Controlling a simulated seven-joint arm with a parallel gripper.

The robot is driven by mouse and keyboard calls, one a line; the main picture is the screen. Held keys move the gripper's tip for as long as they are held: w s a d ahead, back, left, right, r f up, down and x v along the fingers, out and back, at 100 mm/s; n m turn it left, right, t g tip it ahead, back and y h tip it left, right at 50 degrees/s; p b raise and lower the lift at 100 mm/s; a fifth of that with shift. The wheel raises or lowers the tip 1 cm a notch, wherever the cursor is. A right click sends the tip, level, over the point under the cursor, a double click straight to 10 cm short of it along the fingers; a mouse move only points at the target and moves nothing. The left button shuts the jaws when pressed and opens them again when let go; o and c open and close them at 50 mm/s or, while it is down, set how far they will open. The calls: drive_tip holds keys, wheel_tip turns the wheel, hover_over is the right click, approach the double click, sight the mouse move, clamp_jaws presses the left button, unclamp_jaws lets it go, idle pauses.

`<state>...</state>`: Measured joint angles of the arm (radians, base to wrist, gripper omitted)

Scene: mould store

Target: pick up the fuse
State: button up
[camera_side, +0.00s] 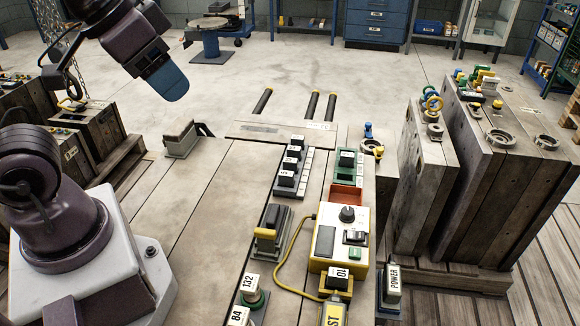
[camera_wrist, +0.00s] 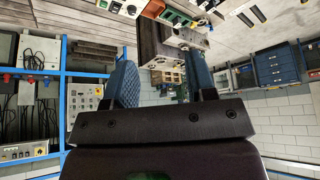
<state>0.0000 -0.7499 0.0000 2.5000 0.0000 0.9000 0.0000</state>
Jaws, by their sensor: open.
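I cannot tell for sure which piece is the fuse. Black blocks with white labels stand in a row on a grey strip (camera_side: 306,172) at the middle of the bench; they look like fuses in holders. A green holder (camera_side: 347,160) with a black labelled block stands to their right. My gripper (camera_side: 169,84) is high at the upper left, well away from these pieces. In the wrist view its two blue fingers are wide apart, with nothing held between them (camera_wrist: 163,82).
A white control box (camera_side: 327,220) with a knob and a yellow cable (camera_side: 283,270) stands right of the strip. Tall wooden moulds (camera_side: 420,180) crowd the right side. The bench's left half (camera_side: 190,220) is mostly bare, with a small grey block (camera_side: 180,140) at its far edge.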

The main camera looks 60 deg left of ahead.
drive_tip(key=m+g, duration=0.6)
drive_tip(key=m, duration=0.3)
hover_over(291, 160)
wheel_tip(291, 160, down, 20)
drive_tip(key=f, duration=0.7)
drive_tip(key=shift+s+a, duration=0.2)
drive_tip(key=shift+s, duration=0.05)
drive_tip(key=shift+w+d+f, duration=0.1)
drive_tip(key=shift+f, duration=1.3)
drive_tip(key=shift+w+d+f, duration=0.1)
drive_tip(key=shift+f, duration=1.3)
